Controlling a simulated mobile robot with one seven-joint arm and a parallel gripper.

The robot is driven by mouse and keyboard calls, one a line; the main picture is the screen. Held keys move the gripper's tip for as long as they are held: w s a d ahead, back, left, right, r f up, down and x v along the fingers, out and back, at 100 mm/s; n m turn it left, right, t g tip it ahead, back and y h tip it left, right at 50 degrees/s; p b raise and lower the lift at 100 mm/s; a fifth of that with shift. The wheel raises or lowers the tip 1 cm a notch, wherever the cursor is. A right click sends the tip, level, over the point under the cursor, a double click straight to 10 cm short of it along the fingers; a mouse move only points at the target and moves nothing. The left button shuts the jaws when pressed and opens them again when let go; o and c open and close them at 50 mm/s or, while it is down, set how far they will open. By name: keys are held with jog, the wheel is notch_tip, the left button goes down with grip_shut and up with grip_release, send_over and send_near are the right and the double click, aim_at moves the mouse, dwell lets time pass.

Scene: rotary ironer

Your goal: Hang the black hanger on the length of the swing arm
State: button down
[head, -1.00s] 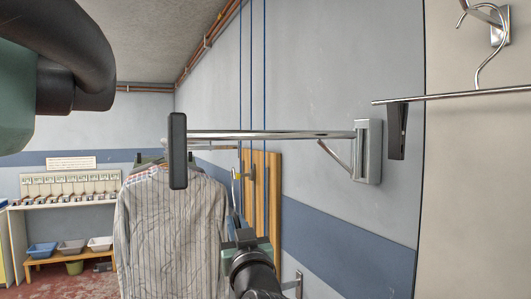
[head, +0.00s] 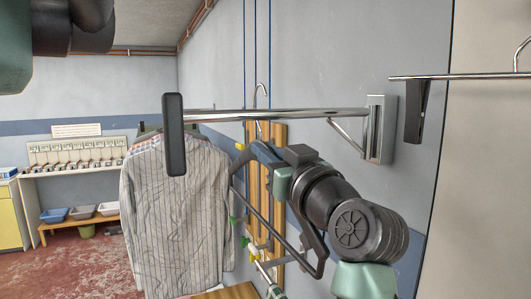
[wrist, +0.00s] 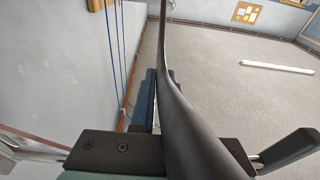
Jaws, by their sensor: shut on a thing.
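The swing arm (head: 290,115) is a chrome rod running out from a wall bracket (head: 380,130) to a black end plate (head: 174,135). My gripper (head: 272,163) is just below the rod in the head view, shut on the black hanger (head: 290,242). The hanger's silver hook (head: 262,91) shows above the rod. I cannot tell whether it is over the rod or only behind it. In the wrist view the hanger's black curved shoulder (wrist: 190,115) passes between my gripper's dark fingers (wrist: 178,152).
A striped shirt (head: 175,205) hangs behind the rod's outer end. A wooden board (head: 270,215) is on the wall behind my gripper. Another chrome bar with a black clip (head: 416,110) is at the right. Open floor (head: 80,265) lies at the left.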

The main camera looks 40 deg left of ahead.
jog(key=shift+r+b+v, duration=0.2)
jog(key=shift+b+v, duration=0.2)
jog(key=shift+v, duration=0.8)
jog(key=shift+r+b+v, duration=0.2)
jog(key=shift+b+v, duration=0.15)
jog(key=shift+v, duration=0.8)
jog(key=shift+r+b+v, duration=0.2)
jog(key=shift+b+v, duration=0.2)
jog(key=shift+v, duration=0.8)
jog(key=shift+s+d+f+b, duration=0.2)
jog(key=shift+d+f+b, duration=0.15)
jog(key=shift+f+b, duration=0.2)
jog(key=shift+s+d+f+b, duration=0.2)
jog(key=shift+d+f+b, duration=0.2)
jog(key=shift+f+b, duration=0.15)
jog(key=shift+f+b, duration=0.35)
jog(key=shift+f, duration=0.1)
jog(key=c, duration=0.8)
grip_release()
jog(key=shift+c, duration=0.2)
